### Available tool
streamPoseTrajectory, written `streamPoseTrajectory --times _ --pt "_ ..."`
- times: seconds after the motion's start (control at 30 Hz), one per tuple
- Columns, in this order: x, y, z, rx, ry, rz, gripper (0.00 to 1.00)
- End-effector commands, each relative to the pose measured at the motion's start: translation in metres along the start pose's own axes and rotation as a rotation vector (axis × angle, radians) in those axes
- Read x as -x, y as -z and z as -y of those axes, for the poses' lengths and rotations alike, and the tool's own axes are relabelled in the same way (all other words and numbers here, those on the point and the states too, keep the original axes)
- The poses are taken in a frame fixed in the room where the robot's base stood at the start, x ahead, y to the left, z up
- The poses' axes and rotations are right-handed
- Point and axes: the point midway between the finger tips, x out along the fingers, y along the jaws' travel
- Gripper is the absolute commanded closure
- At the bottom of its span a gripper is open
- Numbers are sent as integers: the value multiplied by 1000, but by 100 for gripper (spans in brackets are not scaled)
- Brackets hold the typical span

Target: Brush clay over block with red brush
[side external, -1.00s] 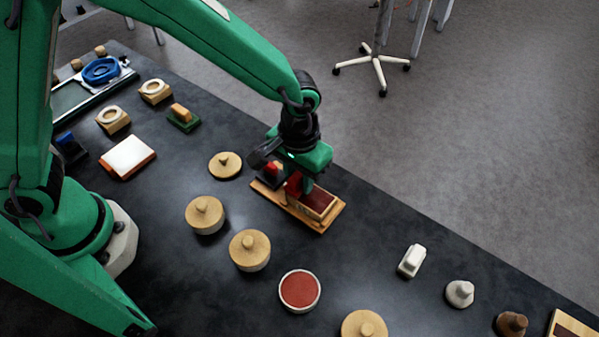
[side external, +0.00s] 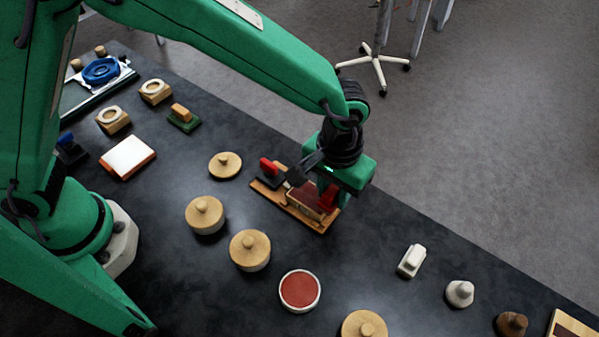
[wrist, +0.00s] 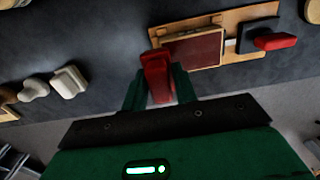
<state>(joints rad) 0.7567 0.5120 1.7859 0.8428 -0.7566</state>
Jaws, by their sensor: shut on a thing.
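My gripper (side external: 329,192) is shut on the red brush (wrist: 155,72), with fingers on either side of its red handle in the wrist view. The brush (side external: 328,199) is at the right end of the block (side external: 304,198), whose top is dark red-brown. The block (wrist: 193,50) sits on a wooden tray (side external: 265,191). I cannot tell whether the bristles touch the block. An open round pot of red material (side external: 300,289) stands on the table nearer the camera.
A black piece with a red handle (side external: 269,169) sits at the tray's left end. Lidded wooden-topped pots (side external: 250,249) stand nearer the camera. A white block (side external: 411,261) and small knobbed pieces (side external: 459,293) stand to the right. The table's far edge runs behind the tray.

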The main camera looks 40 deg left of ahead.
Motion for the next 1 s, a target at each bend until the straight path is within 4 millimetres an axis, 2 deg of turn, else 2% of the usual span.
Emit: streamPoseTrajectory --times 0.6,1.0 --pt "54 0 0 0 -1 -1 93" --pt "59 0 1 0 0 0 93"
